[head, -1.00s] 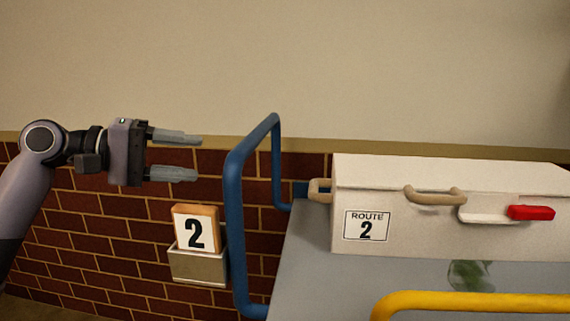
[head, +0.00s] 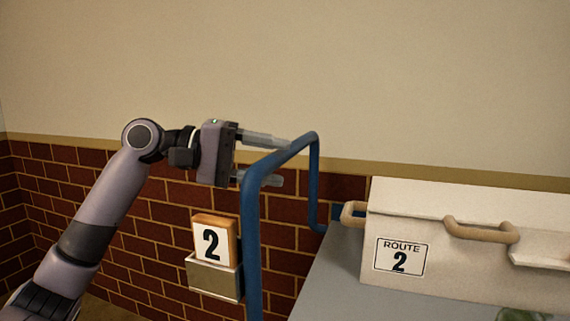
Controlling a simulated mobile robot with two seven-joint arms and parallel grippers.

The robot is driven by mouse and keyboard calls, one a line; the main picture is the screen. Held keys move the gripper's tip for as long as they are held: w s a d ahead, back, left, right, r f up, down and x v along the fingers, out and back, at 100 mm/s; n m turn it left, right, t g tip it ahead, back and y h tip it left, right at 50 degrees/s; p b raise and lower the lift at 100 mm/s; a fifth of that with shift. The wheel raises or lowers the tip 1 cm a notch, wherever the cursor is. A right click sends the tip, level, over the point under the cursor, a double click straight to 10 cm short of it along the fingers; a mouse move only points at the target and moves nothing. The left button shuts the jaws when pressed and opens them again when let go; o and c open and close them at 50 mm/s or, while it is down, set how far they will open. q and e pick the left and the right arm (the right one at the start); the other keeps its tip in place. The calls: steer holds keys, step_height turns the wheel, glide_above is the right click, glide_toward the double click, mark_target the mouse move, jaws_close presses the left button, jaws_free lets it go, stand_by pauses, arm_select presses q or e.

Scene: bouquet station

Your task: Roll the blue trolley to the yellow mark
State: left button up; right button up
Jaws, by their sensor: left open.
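The blue trolley shows by its blue tube handle (head: 251,235), which rises at its left end beside a grey top (head: 335,275). My left gripper (head: 282,163) is open at the upper bar of the handle. In the picture the bar crosses between the two fingers, one above it and one partly behind it. I cannot tell whether they touch it. The yellow mark is not in view. My right gripper is not in view.
A white box (head: 480,250) with tan handles and a "Route 2" label stands on the grey top. A "2" card (head: 215,240) sits in a wall holder (head: 214,278) on the brick wall (head: 100,200), left of the handle.

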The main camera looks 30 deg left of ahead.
arm_select(q)
steer(key=shift+x, duration=1.25)
jaws_close()
